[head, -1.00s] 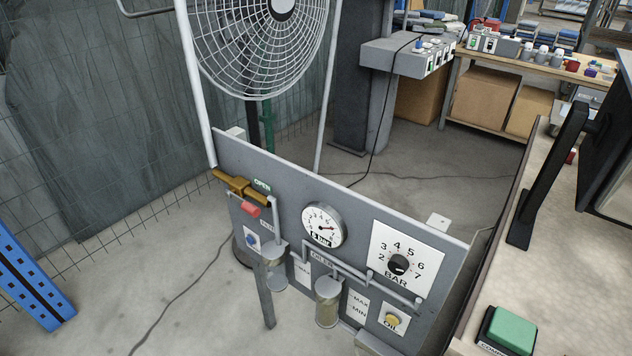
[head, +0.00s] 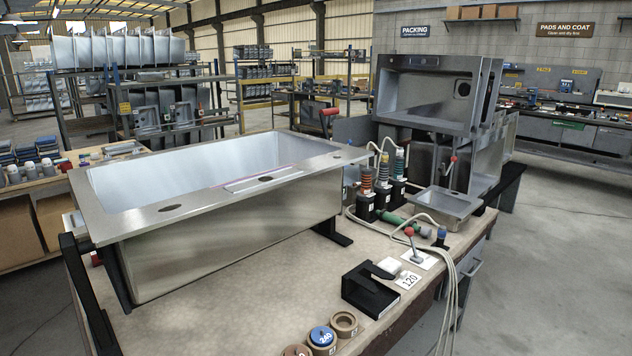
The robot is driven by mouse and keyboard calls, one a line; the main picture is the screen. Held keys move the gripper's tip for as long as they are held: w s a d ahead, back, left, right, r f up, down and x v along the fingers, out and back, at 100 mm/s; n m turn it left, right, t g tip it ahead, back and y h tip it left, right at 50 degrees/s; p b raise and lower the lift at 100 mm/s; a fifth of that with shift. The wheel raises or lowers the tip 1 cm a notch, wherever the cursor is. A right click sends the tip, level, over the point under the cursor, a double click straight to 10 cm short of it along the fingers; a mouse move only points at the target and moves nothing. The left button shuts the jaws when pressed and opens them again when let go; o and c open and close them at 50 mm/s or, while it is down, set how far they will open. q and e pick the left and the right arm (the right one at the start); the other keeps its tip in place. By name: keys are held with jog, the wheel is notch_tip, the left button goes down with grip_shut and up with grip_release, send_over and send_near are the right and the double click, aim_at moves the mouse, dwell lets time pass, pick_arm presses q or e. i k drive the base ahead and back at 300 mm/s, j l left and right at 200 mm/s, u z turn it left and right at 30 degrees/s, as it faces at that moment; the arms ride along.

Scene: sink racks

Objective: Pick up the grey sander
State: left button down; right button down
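I cannot pick out a grey sander for certain in the head view. Several black upright units with coloured ringed tops (head: 367,203) stand on the workbench (head: 230,305), to the right of the big steel sink. A green tool (head: 396,224) lies in front of them, partly hidden among pale hoses. A black holder (head: 369,290) sits near the bench's front right edge beside a card marked 120 (head: 408,280). Neither of my grippers is in view.
The large steel sink (head: 225,238) on black supports fills the bench's left and back. Round pads (head: 322,338) lie at the front edge. Hoses (head: 452,290) hang over the right edge. A second sink (head: 430,95) stands behind. Bare benchtop lies before the large sink.

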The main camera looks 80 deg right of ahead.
aim_at(382, 186)
jog(key=z, duration=3)
